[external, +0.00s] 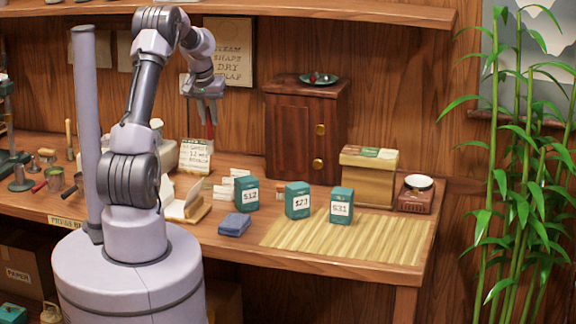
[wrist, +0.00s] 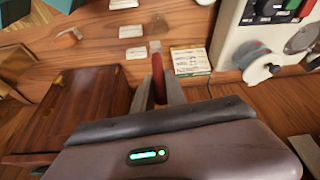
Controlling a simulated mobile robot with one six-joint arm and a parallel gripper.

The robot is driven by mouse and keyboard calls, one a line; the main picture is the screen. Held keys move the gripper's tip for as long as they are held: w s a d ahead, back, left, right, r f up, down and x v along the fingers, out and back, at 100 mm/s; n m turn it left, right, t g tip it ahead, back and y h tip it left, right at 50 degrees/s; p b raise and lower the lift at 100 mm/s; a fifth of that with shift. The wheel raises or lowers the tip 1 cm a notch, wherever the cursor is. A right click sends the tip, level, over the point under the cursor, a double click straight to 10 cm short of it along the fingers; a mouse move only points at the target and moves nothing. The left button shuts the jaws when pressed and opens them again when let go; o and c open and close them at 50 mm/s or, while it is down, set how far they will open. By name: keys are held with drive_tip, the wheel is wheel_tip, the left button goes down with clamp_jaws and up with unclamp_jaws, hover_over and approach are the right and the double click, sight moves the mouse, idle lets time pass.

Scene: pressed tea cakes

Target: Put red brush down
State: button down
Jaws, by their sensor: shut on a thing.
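My gripper (external: 207,103) is raised above the back of the bench, left of the dark wooden cabinet (external: 290,135). It points down and is shut on the red brush (external: 209,131), which hangs below the fingers. In the wrist view the red brush (wrist: 158,70) shows between the two fingers of my gripper (wrist: 159,92). The brush appears clear of the bench, above the area near a printed card (external: 196,156).
Teal tins (external: 297,201) stand near a slatted mat (external: 350,236), with a folded blue cloth (external: 234,225) to their left. White slips (wrist: 133,31) and a pale machine (wrist: 240,30) show in the wrist view. A plant (external: 500,170) stands right of the bench.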

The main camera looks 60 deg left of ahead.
drive_tip(key=w+d+m+t+h+p, duration=0.1)
drive_tip(key=w+d+m+p, duration=0.25)
drive_tip(key=w+d, duration=1.75)
wheel_tip(320, 180, down, 10)
drive_tip(key=b, duration=0.4)
drive_tip(key=shift+w+d+m, duration=0.2)
drive_tip(key=shift+w+m, duration=0.15)
drive_tip(key=shift+m, duration=0.1)
drive_tip(key=shift+f, duration=0.25)
drive_tip(key=c, duration=1.4)
unclamp_jaws()
drive_tip(key=shift+o, duration=0.2)
